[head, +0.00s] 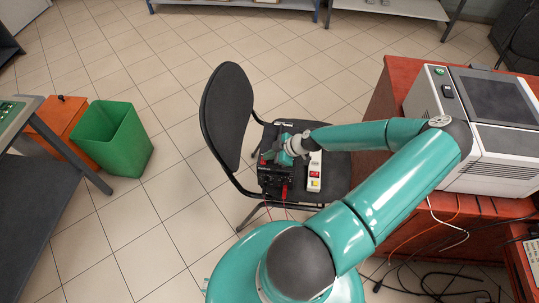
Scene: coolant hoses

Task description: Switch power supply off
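A black box with red parts (276,182), which looks like the power supply, sits on the seat of a black chair (338,177). Beside it on the right lies a narrow white unit (315,172) with a red and a yellow patch on its top. My teal arm reaches over from the right. My gripper (275,156) is at the far edge of the black box, above or against it; I cannot tell if they touch. The gripper's fingers are too small to tell open from shut. My gripper and wrist hide part of the box, and its switch cannot be made out.
The chair's backrest (228,115) rises left of the box. A red-brown bench (393,104) with a large grey machine (480,125) stands at the right. A green bin (112,140) and an orange box (62,127) are at the left. Cables (430,285) lie on the floor at lower right.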

